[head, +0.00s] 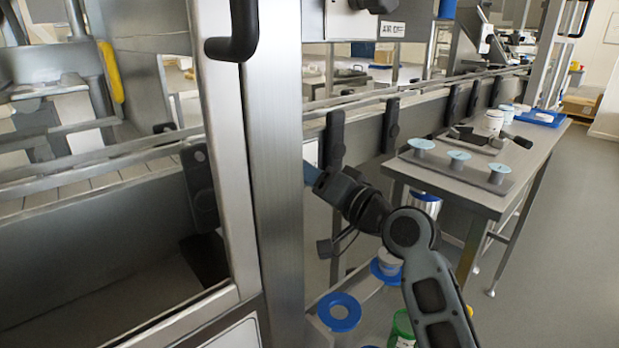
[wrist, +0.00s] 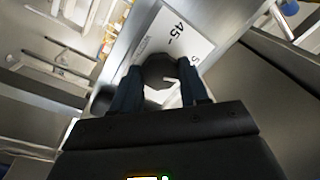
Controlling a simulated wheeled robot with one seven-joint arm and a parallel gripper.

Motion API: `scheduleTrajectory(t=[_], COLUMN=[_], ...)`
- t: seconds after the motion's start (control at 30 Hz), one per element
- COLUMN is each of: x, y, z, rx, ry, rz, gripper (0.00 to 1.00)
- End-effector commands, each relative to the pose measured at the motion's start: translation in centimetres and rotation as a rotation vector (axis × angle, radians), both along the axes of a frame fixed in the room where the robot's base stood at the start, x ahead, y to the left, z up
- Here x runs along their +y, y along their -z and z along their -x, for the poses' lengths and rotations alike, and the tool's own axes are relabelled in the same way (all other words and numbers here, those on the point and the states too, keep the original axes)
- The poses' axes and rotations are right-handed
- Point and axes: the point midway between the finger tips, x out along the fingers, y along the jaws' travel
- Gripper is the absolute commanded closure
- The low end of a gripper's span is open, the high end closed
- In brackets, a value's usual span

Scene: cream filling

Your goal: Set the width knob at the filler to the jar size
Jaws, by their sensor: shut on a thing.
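In the wrist view, the dark round width knob (wrist: 158,68) sits between the two fingers of my gripper (wrist: 160,78), which is shut on it. Behind the knob is a white scale plate (wrist: 192,48) with a large 45 and part of another number, a 5, further right. Small print on the plate is too blurred to read. I cannot tell which mark the knob points to. In the head view, my gripper (head: 322,183) reaches in beside a steel post, and the knob itself is hidden there.
A steel post (head: 271,130) stands left of my gripper. A conveyor rail with dark brackets (head: 334,138) runs behind it. On the right, a steel table (head: 455,198) carries a grey rack (head: 460,170) with pale blue-topped pieces.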

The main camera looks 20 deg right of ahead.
Motion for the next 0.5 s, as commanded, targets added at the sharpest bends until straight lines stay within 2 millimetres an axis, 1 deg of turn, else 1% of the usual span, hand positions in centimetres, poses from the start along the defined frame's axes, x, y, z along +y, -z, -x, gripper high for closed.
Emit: scheduleTrajectory(t=[0.17, 0.2, 0.43, 0.5], x=[0.14, 0.14, 0.08, 0.05], y=[0.25, 0.25, 0.14, 0.11], z=[0.00, 0.00, 0.00, 0.00], rx=[0.006, 0.006, 0.003, 0.002], ry=[-0.003, -0.003, -0.002, -0.002], rz=[0.000, -0.001, -0.001, -0.001], gripper=[0.87, 0.54, 0.32, 0.31])
